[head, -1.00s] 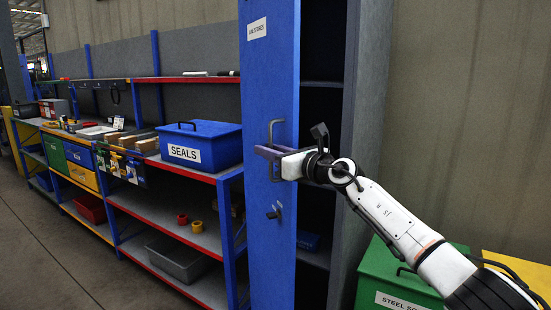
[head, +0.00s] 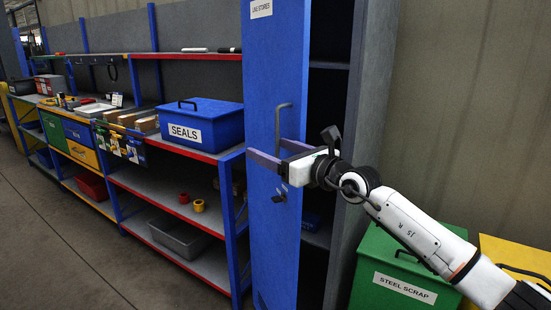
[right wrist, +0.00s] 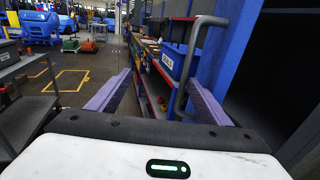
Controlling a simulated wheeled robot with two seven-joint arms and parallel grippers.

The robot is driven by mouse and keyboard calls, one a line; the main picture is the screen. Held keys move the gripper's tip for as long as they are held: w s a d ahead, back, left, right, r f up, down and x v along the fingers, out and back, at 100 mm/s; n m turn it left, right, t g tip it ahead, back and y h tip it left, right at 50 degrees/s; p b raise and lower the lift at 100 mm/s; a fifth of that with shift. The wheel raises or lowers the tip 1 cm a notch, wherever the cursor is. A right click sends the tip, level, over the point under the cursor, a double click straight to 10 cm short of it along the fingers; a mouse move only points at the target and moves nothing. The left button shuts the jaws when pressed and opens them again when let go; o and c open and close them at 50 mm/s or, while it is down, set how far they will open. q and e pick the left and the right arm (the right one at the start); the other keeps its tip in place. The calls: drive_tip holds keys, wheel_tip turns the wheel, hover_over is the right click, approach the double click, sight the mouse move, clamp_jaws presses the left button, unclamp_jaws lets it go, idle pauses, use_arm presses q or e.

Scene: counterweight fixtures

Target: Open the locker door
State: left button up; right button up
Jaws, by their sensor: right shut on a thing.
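The blue locker door (head: 278,60) stands partly open, with a dark gap showing the shelves inside the grey locker (head: 370,100). Its grey bar handle (head: 278,122) is upright on the door's front. My right gripper (head: 279,154) is at the handle's lower part, with its purple fingers on either side of the bar. In the right wrist view the handle (right wrist: 187,60) runs close along the inner side of the right-hand finger; the fingers look well apart there. My left gripper is not in view.
Left of the door stands shelving (head: 170,203) with a blue SEALS box (head: 205,120). A green STEEL SCRAP bin (head: 405,270) stands right of the locker, below my right arm. Open floor (head: 50,250) lies at the lower left.

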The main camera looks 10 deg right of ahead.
drive_tip(key=shift+o, duration=0.5)
drive_tip(key=shift+s+a+f, duration=0.4)
drive_tip(key=shift+s+a, duration=0.15)
drive_tip(key=shift+s, duration=0.2)
drive_tip(key=s, duration=0.1)
drive_tip(key=s+r, duration=0.1)
drive_tip(key=s, duration=0.1)
drive_tip(key=shift+d+r, duration=0.35)
drive_tip(key=c, duration=1)
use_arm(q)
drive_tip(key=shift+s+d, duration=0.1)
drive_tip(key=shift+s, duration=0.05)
use_arm(e)
drive_tip(key=shift+s+d, duration=0.2)
drive_tip(key=shift+s, duration=0.6)
drive_tip(key=shift+c, duration=0.2)
